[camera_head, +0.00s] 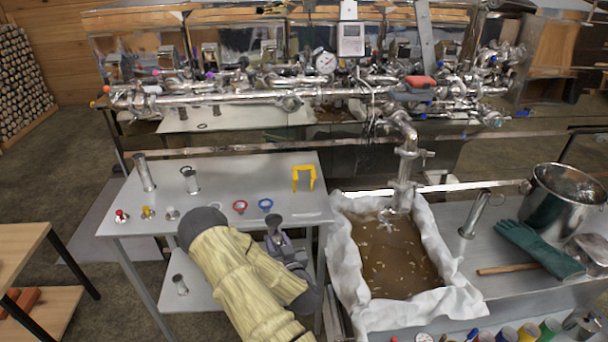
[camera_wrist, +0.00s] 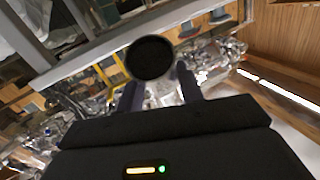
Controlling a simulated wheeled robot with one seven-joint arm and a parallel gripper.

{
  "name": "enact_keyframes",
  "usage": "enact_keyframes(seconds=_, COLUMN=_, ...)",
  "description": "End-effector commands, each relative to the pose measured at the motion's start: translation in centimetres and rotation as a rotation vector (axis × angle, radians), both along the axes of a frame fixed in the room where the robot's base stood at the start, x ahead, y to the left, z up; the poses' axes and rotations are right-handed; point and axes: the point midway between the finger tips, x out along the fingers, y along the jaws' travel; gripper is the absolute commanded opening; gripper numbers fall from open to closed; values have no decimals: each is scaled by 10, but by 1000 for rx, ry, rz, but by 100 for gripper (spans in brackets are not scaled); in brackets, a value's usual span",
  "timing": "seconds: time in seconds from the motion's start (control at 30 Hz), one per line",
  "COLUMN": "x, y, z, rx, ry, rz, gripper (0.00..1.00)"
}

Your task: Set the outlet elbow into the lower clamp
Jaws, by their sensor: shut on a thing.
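My gripper (camera_head: 278,243) is low at the front right of the grey side table, left of the syrup pan. It is shut on a shiny metal pipe piece, which I take for the outlet elbow; my arm and fingers hide much of it. In the wrist view a round dark pipe mouth (camera_wrist: 151,58) shows between the tips of my gripper (camera_wrist: 160,88). The vertical outlet pipe (camera_head: 406,150) comes down above the pan, to the right of and apart from my gripper. A clamp-like fitting (camera_head: 402,188) sits low on it; its state is unclear.
The cloth-lined pan (camera_head: 345,290) holds brown liquid. The grey side table (camera_head: 230,178) carries metal tubes, coloured rings, small knobs and a yellow bracket (camera_head: 304,178). A steel pot (camera_head: 562,200) and green gloves (camera_head: 535,248) lie right. A long rail (camera_head: 240,148) crosses behind the table.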

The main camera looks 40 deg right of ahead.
Motion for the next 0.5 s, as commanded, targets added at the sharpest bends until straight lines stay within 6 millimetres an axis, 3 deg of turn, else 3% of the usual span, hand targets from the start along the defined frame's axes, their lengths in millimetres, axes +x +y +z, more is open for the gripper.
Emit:
enact_keyframes(seconds=0.03, x=-6, y=-18, z=4, rx=0, ry=-6, rz=-26, gripper=10)
enact_keyframes(seconds=0.3, x=-43, y=-90, z=24, rx=-10, ry=-18, rz=-113, gripper=10)
enact_keyframes(seconds=0.5, x=-60, y=-116, z=34, rx=-18, ry=-25, rz=-143, gripper=10)
